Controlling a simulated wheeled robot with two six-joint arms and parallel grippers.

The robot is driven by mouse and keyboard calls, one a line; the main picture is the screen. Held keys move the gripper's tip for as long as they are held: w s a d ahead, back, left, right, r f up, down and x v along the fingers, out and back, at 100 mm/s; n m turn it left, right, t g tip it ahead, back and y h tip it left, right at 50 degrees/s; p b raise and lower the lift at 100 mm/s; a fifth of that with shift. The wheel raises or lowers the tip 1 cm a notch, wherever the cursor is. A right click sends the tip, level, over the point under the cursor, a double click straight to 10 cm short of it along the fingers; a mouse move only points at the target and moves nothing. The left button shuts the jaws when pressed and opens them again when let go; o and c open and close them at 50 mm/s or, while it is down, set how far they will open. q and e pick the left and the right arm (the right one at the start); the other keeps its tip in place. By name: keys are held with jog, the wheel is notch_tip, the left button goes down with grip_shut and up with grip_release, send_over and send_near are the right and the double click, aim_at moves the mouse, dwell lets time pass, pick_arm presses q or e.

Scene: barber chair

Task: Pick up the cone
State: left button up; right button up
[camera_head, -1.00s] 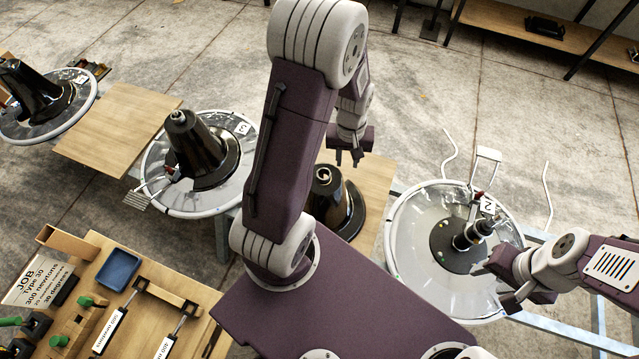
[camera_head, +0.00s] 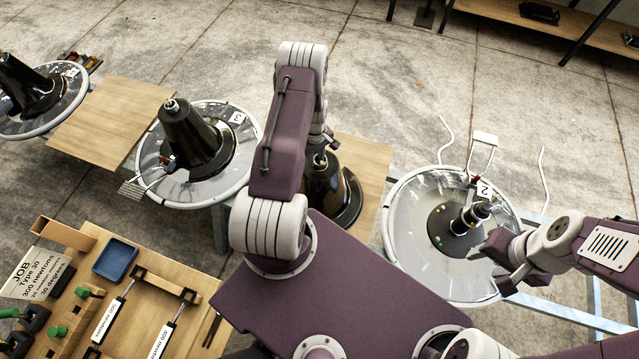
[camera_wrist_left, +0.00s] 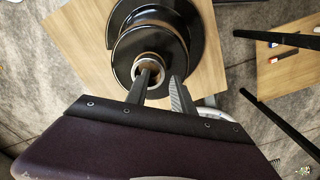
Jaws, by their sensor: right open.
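The black glossy cone (camera_head: 337,200) stands upright on a wooden board, partly behind my left arm in the head view. In the left wrist view the cone (camera_wrist_left: 122,48) shows from above, with a pale-rimmed round hole in its top. My left gripper (camera_wrist_left: 163,88) is open over the cone's top; one finger overlaps the hole and the other lies over the right side. I cannot tell whether they touch it. In the head view the left fingers are mostly hidden behind the arm. My right gripper (camera_head: 497,262) is open and empty beside the disc numbered 2.
Disc 2 (camera_head: 410,235) bears a dark hub with a post. Another black cone (camera_head: 190,140) stands on a round disc at the left, and one more (camera_head: 28,85) at the far left. A workbench (camera_head: 150,310) with tools and a blue tray (camera_head: 115,259) is at lower left.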

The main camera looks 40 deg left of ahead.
aim_at(316, 164)
pick_arm(q)
notch_tip(316, 164, down, 4)
jog(key=shift+r, duration=0.15)
jog(key=shift+s, duration=0.1)
grip_shut()
dwell(1.2)
